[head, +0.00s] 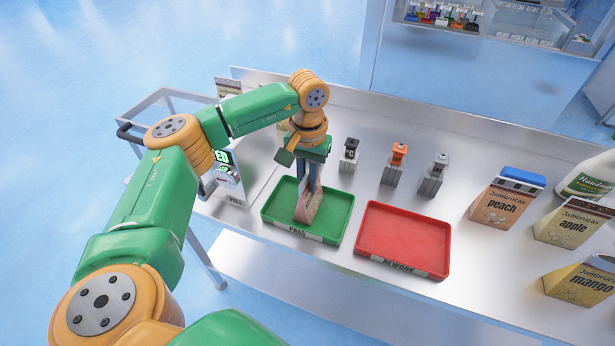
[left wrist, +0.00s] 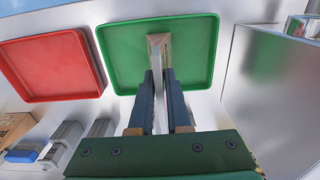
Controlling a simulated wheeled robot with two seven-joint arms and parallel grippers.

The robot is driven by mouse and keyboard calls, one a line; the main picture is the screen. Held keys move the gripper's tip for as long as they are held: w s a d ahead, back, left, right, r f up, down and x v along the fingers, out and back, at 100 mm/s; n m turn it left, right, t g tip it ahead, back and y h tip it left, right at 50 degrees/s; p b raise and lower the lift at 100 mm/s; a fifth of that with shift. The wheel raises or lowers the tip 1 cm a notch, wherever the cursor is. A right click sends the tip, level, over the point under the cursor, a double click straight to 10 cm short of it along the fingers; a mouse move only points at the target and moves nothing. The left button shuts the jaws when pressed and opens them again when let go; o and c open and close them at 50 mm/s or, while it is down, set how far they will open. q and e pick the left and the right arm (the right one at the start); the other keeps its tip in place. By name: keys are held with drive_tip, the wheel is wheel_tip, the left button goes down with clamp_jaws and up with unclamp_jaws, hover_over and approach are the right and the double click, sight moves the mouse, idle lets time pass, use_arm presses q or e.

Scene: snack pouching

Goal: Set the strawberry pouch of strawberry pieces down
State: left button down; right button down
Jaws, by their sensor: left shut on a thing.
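The strawberry pouch (head: 308,205) is a small upright packet with a pinkish front, in the green tray marked PASS (head: 338,228). My left gripper (head: 308,180) points down over this tray and is shut on the pouch's top. In the left wrist view the pouch (left wrist: 158,60) stands between the two dark fingers of the gripper (left wrist: 160,90), with the green tray (left wrist: 205,50) behind it. I cannot tell whether the pouch's bottom touches the tray floor. My right gripper is not in view.
A red tray marked REWORK (head: 405,240) lies right of the green one. Behind them stand black-topped (head: 349,155), orange-topped (head: 395,165) and grey-topped (head: 434,175) holders. Peach (head: 502,200), apple (head: 572,224) and mango (head: 583,282) cartons stand at the right. A lit device (head: 226,172) is at the left.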

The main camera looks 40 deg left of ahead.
use_arm(q)
drive_tip(key=c, duration=0.9)
unclamp_jaws()
drive_tip(key=shift+d+f, duration=0.1)
drive_tip(key=shift+r, duration=0.25)
wheel_tip(320, 180, up, 8)
drive_tip(key=shift+f+b, duration=0.15)
drive_tip(key=shift+b, duration=0.6)
wheel_tip(320, 180, up, 4)
drive_tip(key=shift+r+p, duration=0.1)
drive_tip(key=shift+p, duration=0.5)
